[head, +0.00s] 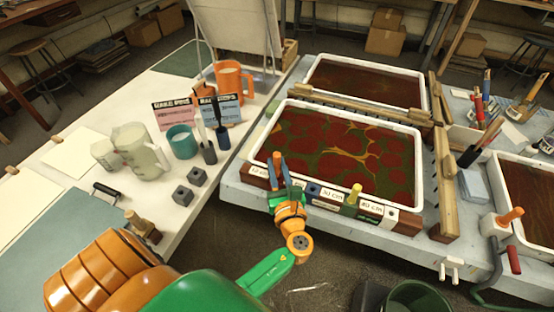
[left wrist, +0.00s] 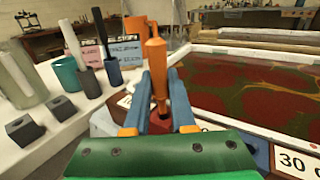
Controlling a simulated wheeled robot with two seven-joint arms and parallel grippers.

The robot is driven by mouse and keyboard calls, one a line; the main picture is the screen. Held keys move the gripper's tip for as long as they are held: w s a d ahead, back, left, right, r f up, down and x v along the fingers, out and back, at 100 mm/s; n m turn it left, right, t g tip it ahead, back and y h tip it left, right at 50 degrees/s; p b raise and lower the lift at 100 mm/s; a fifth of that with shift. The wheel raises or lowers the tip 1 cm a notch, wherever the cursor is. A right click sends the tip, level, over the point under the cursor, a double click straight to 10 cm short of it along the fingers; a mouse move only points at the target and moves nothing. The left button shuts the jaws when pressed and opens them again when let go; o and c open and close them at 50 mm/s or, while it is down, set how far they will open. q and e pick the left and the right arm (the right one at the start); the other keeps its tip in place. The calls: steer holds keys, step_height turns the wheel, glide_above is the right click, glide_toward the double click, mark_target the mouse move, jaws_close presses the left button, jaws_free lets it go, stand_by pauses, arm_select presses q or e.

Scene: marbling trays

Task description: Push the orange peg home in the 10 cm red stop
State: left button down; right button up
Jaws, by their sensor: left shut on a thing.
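The orange peg (head: 277,159) stands upright between the blue fingers of my left gripper (head: 286,184), which is shut on it. In the left wrist view the peg (left wrist: 156,72) has a rounded top above the fingers (left wrist: 158,108). Its lower end meets a dark opening in the red stop (left wrist: 104,122); how deep it sits cannot be told. The red stop is largely hidden behind my gripper in the head view. A label (left wrist: 124,101) beside it is partly covered. My right gripper is not in view.
Blue (head: 313,190) and green (head: 350,207) stops, the latter with a yellow peg (head: 355,191), line the front of the marbling tray (head: 415,160). Dark grey blocks (head: 183,195), cups and a jug (head: 148,160) stand on the left table. A wooden rail (head: 445,190) stands right.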

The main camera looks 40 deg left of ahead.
mark_target(277, 175)
arm_select(q)
steer(key=shift+f+b, duration=1.3)
steer(key=shift+f, duration=0.35)
steer(key=c, duration=0.7)
jaws_free()
steer(key=shift+r, duration=0.1)
steer(key=v, duration=0.7)
